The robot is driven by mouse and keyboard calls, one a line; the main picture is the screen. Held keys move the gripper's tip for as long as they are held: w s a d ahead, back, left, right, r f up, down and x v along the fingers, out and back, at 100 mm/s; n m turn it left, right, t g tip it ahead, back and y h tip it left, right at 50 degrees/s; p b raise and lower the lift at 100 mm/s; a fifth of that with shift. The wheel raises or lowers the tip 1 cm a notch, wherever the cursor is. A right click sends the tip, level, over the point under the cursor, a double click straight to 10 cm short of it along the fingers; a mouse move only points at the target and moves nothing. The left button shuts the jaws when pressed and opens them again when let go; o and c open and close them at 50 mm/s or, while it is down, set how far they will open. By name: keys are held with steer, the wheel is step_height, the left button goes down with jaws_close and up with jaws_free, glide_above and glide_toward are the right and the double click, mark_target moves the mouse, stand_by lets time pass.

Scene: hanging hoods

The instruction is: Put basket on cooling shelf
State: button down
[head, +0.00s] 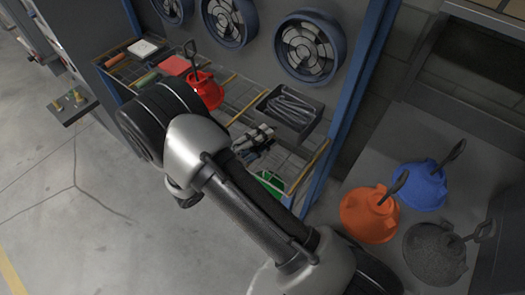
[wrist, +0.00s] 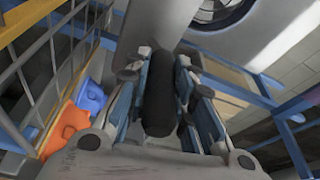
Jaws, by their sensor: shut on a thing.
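The wire shelf with yellow rails (head: 313,163) runs below the fans in the head view. A red rounded thing with a dark handle (head: 207,90) stands on it. My gripper (head: 254,140) is over the shelf's right part. In the wrist view, my gripper (wrist: 160,100) is shut on a dark rounded bar (wrist: 158,92), which looks like a handle. What hangs from the bar is hidden. A green thing (head: 270,182) shows partly below my gripper; I cannot tell whether it is joined to the bar. No thing is clearly recognisable as the basket.
A dark tray (head: 289,106) stands right of my gripper. A flat red thing (head: 174,66) and a white one (head: 142,48) lie at the left. Orange (head: 369,215), blue (head: 421,186) and dark grey (head: 434,254) handled things stand at the right. A blue post (head: 352,85) bounds the shelf.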

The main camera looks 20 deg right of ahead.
steer(key=shift+f+b, duration=0.7)
steer(key=shift+f, duration=1.6)
steer(key=shift+f, duration=0.2)
steer(key=c, duration=1.4)
jaws_free()
steer(key=shift+o, duration=0.2)
